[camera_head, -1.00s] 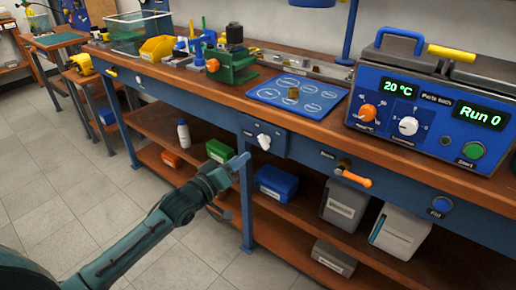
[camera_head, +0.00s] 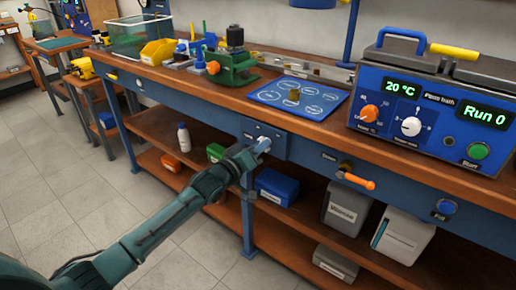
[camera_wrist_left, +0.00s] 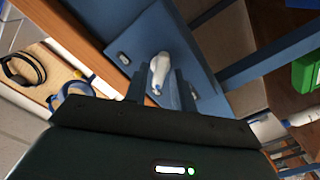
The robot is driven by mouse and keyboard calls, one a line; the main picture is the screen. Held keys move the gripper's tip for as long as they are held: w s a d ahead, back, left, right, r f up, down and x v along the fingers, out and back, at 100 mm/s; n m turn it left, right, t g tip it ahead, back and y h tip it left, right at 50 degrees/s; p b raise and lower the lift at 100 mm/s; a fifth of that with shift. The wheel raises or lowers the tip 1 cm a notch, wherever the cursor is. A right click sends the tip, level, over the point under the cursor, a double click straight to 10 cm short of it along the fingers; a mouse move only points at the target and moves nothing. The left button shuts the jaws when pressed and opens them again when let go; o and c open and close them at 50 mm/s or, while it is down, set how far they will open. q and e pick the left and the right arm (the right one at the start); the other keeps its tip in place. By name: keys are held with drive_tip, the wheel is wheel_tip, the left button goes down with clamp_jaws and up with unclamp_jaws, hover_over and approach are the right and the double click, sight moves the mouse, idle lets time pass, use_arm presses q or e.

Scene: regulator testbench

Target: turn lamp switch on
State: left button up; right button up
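The white switch lever (camera_head: 264,144) sits on a blue panel (camera_head: 278,148) on the front edge of the workbench. I take it to be the lamp switch; its label is too small to read. My left gripper (camera_head: 257,150) is at the lever and partly covers it in the head view. In the left wrist view, the white lever (camera_wrist_left: 159,68) stands out from the panel between the two dark fingers of my left gripper (camera_wrist_left: 158,88). The fingers are apart, with gaps beside the lever. My right gripper is not in view.
A blue control unit (camera_head: 430,125) stands above. Bins, including a blue one (camera_head: 277,187), sit on the shelf below.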

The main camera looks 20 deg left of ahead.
use_arm(q)
clamp_jaws()
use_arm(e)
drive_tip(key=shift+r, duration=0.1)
use_arm(q)
drive_tip(key=shift+d+m+p, duration=0.1)
drive_tip(key=shift+m+p, duration=2.5)
drive_tip(key=shift+m, duration=5.3)
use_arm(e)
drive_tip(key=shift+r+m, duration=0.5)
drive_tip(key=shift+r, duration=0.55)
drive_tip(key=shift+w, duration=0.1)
